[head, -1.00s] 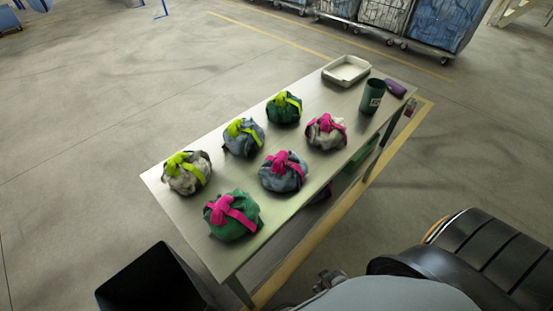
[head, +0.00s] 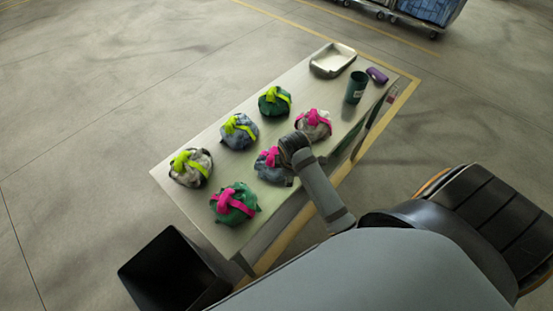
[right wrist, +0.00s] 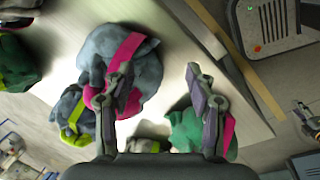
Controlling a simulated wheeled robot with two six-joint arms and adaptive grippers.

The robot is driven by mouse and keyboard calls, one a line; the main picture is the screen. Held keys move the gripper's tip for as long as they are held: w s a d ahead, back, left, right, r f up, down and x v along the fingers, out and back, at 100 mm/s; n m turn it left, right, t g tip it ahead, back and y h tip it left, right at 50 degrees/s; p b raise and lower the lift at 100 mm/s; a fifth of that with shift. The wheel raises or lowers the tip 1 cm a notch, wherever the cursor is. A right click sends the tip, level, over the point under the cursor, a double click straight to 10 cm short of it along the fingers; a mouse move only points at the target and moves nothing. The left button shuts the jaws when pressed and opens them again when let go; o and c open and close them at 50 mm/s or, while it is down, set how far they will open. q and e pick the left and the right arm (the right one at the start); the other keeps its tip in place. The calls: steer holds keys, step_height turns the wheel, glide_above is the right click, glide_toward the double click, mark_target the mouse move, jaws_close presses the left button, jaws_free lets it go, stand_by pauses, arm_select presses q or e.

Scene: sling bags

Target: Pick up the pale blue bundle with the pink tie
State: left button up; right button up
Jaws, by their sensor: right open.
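The pale blue bundle with the pink tie (head: 270,172) sits on the table, partly hidden in the head view by my right arm. In the right wrist view the same bundle (right wrist: 133,72) fills the left centre, with its pink band running across it. My right gripper (right wrist: 160,72) is open and empty above the table. Its left finger overlaps the bundle in the picture, and its right finger shows over bare tabletop beside it. Whether a finger touches the bundle cannot be told. My left gripper is not in view.
On the table (head: 215,215) stand a green pink-tied bundle (head: 236,204), a pale pink-tied one (head: 313,125), and lime-tied bundles (head: 190,168), (head: 239,131), (head: 274,101). A tray (head: 333,61), green cup (head: 356,87) and purple item (head: 377,75) are at the far end. A black bin (head: 170,270) stands beside the table.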

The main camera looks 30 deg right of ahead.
steer(key=w+r+n, duration=0.1)
steer(key=r+n, duration=0.1)
steer(key=w+r+n, duration=0.2)
steer(key=w+r+n+p, duration=0.1)
steer(key=r+n, duration=0.1)
steer(key=shift+w+a+r, duration=0.25)
steer(key=shift+a+r, duration=0.1)
steer(key=shift+a, duration=0.05)
steer(key=w+a+r+n+g, duration=0.1)
steer(key=w+r+n, duration=0.35)
steer(key=n, duration=0.25)
steer(key=n+p, duration=0.2)
glide_above(274, 149)
steer(key=a, duration=0.1)
steer(key=f, duration=0.4)
steer(key=shift+s+a+f, duration=0.2)
steer(key=shift+s, duration=0.2)
steer(key=f, duration=0.1)
steer(key=d+f+p, duration=0.1)
steer(key=f, duration=0.1)
steer(key=f+p, duration=0.1)
steer(key=shift+w+d+f, duration=0.2)
steer(key=shift+w+f, duration=0.05)
steer(key=shift+f, duration=0.15)
steer(key=shift+w+f, duration=0.1)
steer(key=shift+f, duration=0.05)
jaws_close()
